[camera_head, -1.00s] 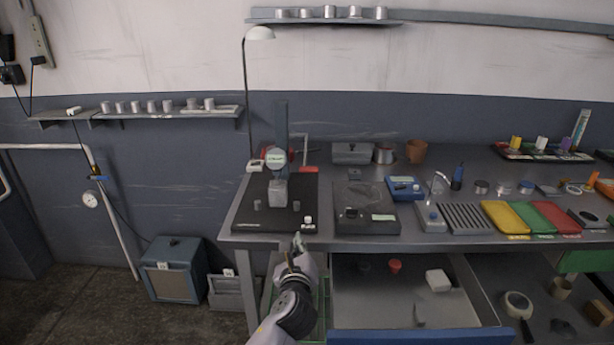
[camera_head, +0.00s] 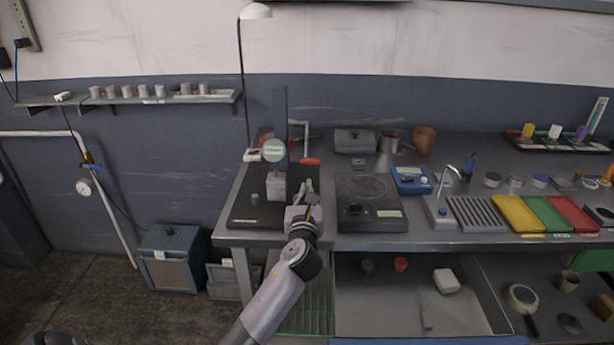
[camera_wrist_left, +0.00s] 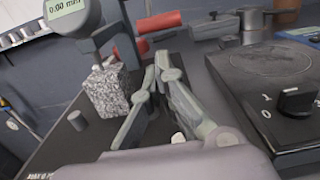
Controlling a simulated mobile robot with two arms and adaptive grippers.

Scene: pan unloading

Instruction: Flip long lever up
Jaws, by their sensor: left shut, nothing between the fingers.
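A lever with a red grip (camera_head: 309,161) stands behind the black gauge base (camera_head: 250,216), right of the gauge column. The red grip (camera_wrist_left: 160,22) also shows in the left wrist view, just beyond my fingertips, with a second red part (camera_wrist_left: 124,41) to its left. The dial gauge (camera_head: 274,150) stands over a speckled block (camera_head: 275,186); its display (camera_wrist_left: 68,8) reads 0.00 mm in the wrist view. My left gripper (camera_head: 307,187) is over the right side of the base, fingertips together and empty, apart from the red grip.
A black hot plate (camera_head: 371,216) with a knob (camera_wrist_left: 297,101) stands close to the right of my gripper. A small grey cylinder (camera_wrist_left: 77,120) stands on the base, left of my fingers. An open drawer (camera_head: 400,318) sticks out below.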

